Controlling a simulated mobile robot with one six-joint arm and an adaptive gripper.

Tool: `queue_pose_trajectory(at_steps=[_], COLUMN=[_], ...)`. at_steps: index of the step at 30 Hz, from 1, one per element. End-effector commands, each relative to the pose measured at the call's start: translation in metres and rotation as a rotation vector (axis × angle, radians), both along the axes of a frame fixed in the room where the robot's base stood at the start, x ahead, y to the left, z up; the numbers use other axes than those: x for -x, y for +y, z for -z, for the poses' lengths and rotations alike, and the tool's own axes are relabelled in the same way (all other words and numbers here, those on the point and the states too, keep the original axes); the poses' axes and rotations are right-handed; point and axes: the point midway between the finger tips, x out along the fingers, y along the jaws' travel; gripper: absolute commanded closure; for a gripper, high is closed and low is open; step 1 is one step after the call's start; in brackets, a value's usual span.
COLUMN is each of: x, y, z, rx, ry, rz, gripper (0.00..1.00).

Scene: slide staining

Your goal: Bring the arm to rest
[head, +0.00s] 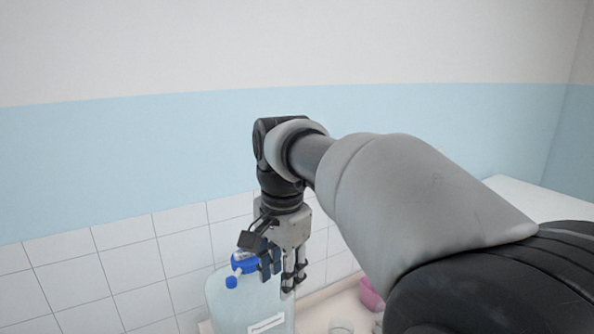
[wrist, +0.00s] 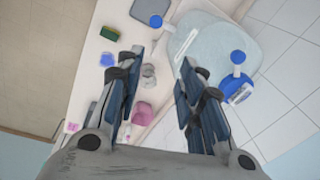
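My gripper (head: 279,280) hangs pointing down in the head view, in front of the tiled wall. In the wrist view my gripper (wrist: 160,72) has its two fingers apart, with nothing held between them. My arm reaches across the head view from the lower right and bends down at the wrist. A large translucent jug (head: 232,306) with a blue cap (head: 243,263) stands behind and to the left of the fingers; whether they touch it cannot be told. The jug (wrist: 212,42) lies to the upper right in the wrist view.
Below is a pale bench (wrist: 90,75) with a green sponge (wrist: 110,33), a small grey item (wrist: 149,9), blue-capped bottles (wrist: 107,59), clear glassware (wrist: 148,76) and a pink container (wrist: 143,113). The pink container also shows in the head view (head: 370,294). The space above the bench is open.

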Motion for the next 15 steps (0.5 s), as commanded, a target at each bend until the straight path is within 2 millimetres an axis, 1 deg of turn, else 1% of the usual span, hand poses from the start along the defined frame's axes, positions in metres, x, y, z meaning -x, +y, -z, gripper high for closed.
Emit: queue_pose_trajectory(at_steps=[1, 3, 5, 6, 8, 9, 11, 12, 14, 15], x=[0.014, 0.034, 0.055, 0.069, 0.09, 0.105, 0.127, 0.142, 0.164, 0.177], y=[-0.018, -0.043, -0.063, -0.075, -0.093, -0.104, -0.119, -0.128, -0.14, -0.146], z=[0.021, 0.04, 0.06, 0.074, 0.098, 0.114, 0.142, 0.161, 0.19, 0.209], rx=[0.001, 0.008, 0.018, 0.026, 0.042, 0.054, 0.075, 0.091, 0.118, 0.135], ry=[-0.022, -0.055, -0.085, -0.104, -0.134, -0.153, -0.181, -0.2, -0.225, -0.241], rz=[-0.034, -0.106, -0.171, -0.214, -0.28, -0.322, -0.386, -0.428, -0.489, -0.528], gripper=[0.65, 0.65, 0.65, 0.65, 0.65, 0.65, 0.65, 0.65, 0.65, 0.65])
